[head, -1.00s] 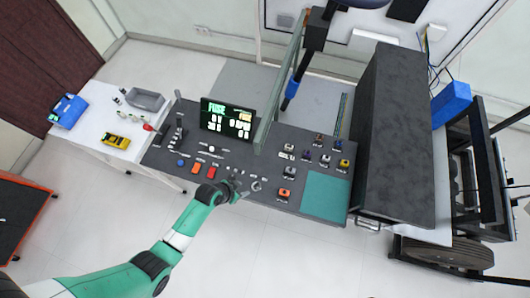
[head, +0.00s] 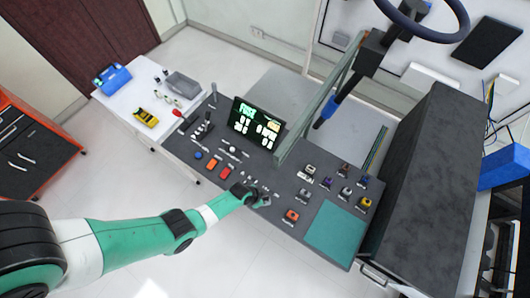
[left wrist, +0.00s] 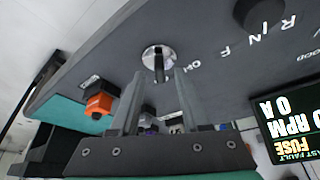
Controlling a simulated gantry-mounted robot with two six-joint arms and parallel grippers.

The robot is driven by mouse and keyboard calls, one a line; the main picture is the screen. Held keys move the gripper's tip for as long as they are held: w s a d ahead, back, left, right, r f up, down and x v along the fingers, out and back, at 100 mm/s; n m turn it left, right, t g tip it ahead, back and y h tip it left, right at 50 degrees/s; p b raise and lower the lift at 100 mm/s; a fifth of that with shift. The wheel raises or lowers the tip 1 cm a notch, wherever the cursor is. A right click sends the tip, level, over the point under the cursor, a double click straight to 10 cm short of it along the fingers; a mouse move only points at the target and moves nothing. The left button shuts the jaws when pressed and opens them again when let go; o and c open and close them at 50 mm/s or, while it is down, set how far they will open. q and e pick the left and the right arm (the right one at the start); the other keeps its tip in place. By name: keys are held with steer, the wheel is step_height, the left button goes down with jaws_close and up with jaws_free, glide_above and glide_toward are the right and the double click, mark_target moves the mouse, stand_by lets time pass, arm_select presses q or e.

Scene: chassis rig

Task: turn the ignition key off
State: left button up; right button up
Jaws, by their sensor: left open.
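The ignition key (left wrist: 158,66) is a dark upright key in a round silver switch plate (left wrist: 148,55) on the dark console panel. It shows in the left wrist view at upper centre, beside white lettering that reads "ON". My left gripper is open, its two grey fingers (left wrist: 159,84) pointing at the key, one on each side of it in the picture. I cannot tell whether they touch it. In the head view my left gripper (head: 262,201) is over the near edge of the console (head: 225,150), and the key is not distinct there. My right gripper is not in view.
An orange-topped switch (head: 292,215) and a teal pad (head: 335,232) lie right of the gripper. Red (head: 226,173) and orange (head: 212,163) buttons are to its left. The display (head: 256,122) and a green upright panel (head: 318,100) stand behind.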

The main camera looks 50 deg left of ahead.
arm_select(q)
steer(key=shift+w+f, duration=0.1)
steer(key=shift+f, duration=0.2)
steer(key=shift+c, duration=0.2)
jaws_close()
